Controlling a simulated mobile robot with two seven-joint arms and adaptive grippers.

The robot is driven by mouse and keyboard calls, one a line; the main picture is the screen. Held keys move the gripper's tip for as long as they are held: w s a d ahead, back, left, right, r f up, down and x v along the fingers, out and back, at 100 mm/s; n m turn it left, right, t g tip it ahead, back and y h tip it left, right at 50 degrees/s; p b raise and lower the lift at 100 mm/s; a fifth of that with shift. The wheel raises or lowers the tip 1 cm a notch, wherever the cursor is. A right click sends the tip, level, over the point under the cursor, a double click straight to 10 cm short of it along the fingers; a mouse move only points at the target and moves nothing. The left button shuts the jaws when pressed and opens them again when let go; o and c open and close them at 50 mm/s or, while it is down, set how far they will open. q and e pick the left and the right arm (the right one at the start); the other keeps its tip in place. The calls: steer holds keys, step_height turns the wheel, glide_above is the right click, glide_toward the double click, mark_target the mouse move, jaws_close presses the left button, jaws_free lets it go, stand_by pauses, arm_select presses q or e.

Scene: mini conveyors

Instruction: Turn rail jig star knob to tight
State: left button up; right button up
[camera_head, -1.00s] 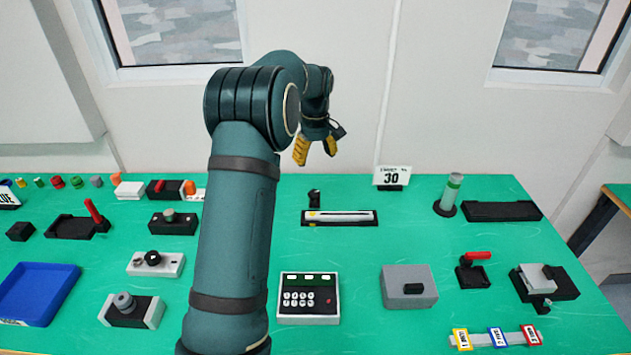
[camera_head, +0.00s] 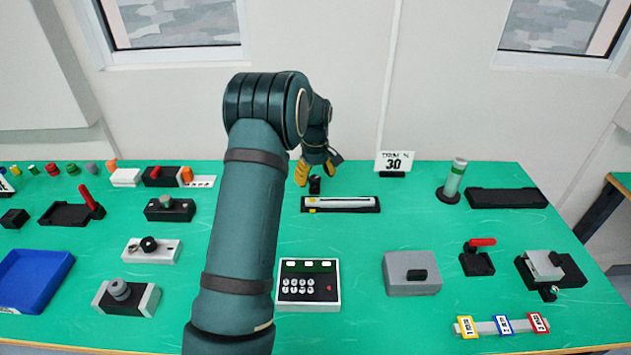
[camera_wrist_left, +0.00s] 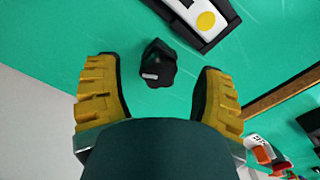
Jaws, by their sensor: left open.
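The rail jig (camera_head: 340,210) is a black base with a pale rail and a yellow spot at its left end. Its black star knob (camera_head: 315,185) stands just behind that end. In the left wrist view, the knob (camera_wrist_left: 158,62) shows a small white mark on its side, and part of the jig (camera_wrist_left: 192,22) with the yellow spot lies beyond it. My left gripper (camera_head: 318,170) is open just above the knob. In the wrist view its yellow fingers (camera_wrist_left: 160,80) stand on either side of the knob, with visible gaps. My right gripper is not in view.
A sign reading 30 (camera_head: 393,162) stands right of the jig, then a green-and-grey cylinder (camera_head: 453,182). A keypad box (camera_head: 308,300) and a grey box (camera_head: 411,288) are nearer the front. Several fixtures and a blue tray (camera_head: 30,285) are left of my arm.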

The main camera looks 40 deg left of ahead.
arm_select(q)
steer(key=shift+f, duration=0.6)
jaws_close()
steer(key=shift+m, duration=0.4)
steer(key=m+p, duration=0.2)
steer(key=m, duration=0.1)
steer(key=shift+s+r+m, duration=0.1)
steer(key=shift+m, duration=0.3)
steer(key=m+p, duration=0.1)
steer(key=m, duration=0.5)
steer(key=shift+s+a+p, duration=0.1)
steer(key=shift+a+p, duration=0.05)
steer(key=shift+p, duration=0.2)
steer(key=c, duration=1.2)
jaws_free()
steer(key=m+p, duration=0.1)
steer(key=m, duration=0.5)
steer(key=shift+a+m, duration=0.1)
steer(key=shift+m, duration=0.3)
steer(key=c, duration=1.2)
jaws_free()
steer(key=m+p, duration=0.1)
steer(key=m, duration=0.5)
steer(key=shift+a+p, duration=0.1)
steer(key=shift+p, duration=0.25)
steer(key=c, duration=1.2)
jaws_free()
steer(key=shift+m, duration=0.4)
